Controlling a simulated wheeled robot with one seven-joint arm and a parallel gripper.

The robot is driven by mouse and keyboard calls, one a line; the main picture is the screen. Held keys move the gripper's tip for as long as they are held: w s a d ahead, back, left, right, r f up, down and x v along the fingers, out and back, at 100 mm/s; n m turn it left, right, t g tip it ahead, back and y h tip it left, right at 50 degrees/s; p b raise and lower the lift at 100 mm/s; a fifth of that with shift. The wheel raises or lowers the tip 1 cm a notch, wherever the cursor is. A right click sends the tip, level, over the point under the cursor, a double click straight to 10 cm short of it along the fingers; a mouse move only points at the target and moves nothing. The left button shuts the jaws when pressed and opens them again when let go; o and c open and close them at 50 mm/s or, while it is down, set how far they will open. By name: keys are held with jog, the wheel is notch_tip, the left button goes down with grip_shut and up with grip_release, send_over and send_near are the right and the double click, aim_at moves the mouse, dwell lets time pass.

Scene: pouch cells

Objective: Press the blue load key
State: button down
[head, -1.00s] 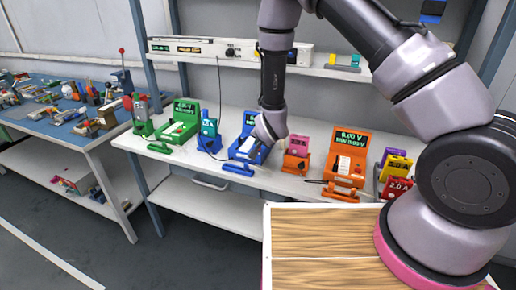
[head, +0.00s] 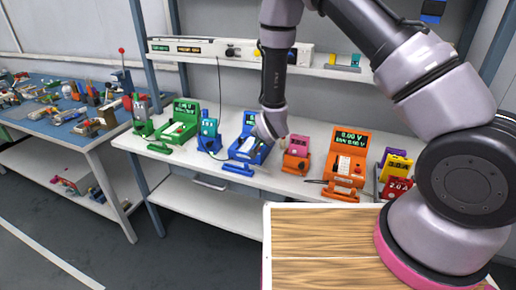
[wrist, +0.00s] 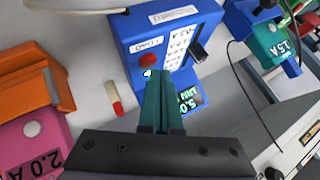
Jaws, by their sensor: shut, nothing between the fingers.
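The blue tester (head: 245,148) stands on the white bench, with a lit display at its back. In the wrist view the blue tester (wrist: 168,22) shows a red round key (wrist: 148,60) next to a label that reads LOAD upside down. My gripper (wrist: 157,73) is shut and empty. Its teal fingertips lie just beside the red key in the picture, over the tester's face. I cannot tell whether they touch it. The fingers partly cover the face and the display. In the head view my gripper (head: 267,137) is at the tester's right side, its tips hard to make out.
A pink unit (head: 297,146) and an orange tester (head: 347,158) stand to the right. A teal-and-blue unit (head: 209,129) and a green tester (head: 183,118) stand to the left. A red-and-cream stick (wrist: 114,98) lies beside the blue tester. A shelf (head: 230,55) runs behind.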

notch_tip(320, 180, up, 6)
dwell(0.9)
jog(key=s+d+r, duration=0.1)
jog(key=d+r, duration=0.4)
jog(key=r, duration=0.4)
jog(key=s+d+r+g, duration=0.1)
jog(key=s+d+r, duration=0.1)
jog(key=d+r, duration=0.45)
jog(key=s+d+r, duration=0.1)
jog(key=d+r, duration=0.3)
jog(key=r, duration=0.6)
jog(key=s+d+r, duration=0.3)
jog(key=s+r, duration=0.1)
jog(key=s, duration=0.3)
jog(key=s+d+r+n, duration=0.1)
jog(key=s+d+r, duration=0.2)
jog(key=s, duration=0.4)
jog(key=s+d+r, duration=0.4)
jog(key=s+d, duration=0.1)
jog(key=s, duration=0.2)
jog(key=shift+s+d+r+n+g+h, duration=0.25)
jog(key=shift+s+r+n+g+h, duration=0.05)
jog(key=shift+s+r+g, duration=0.1)
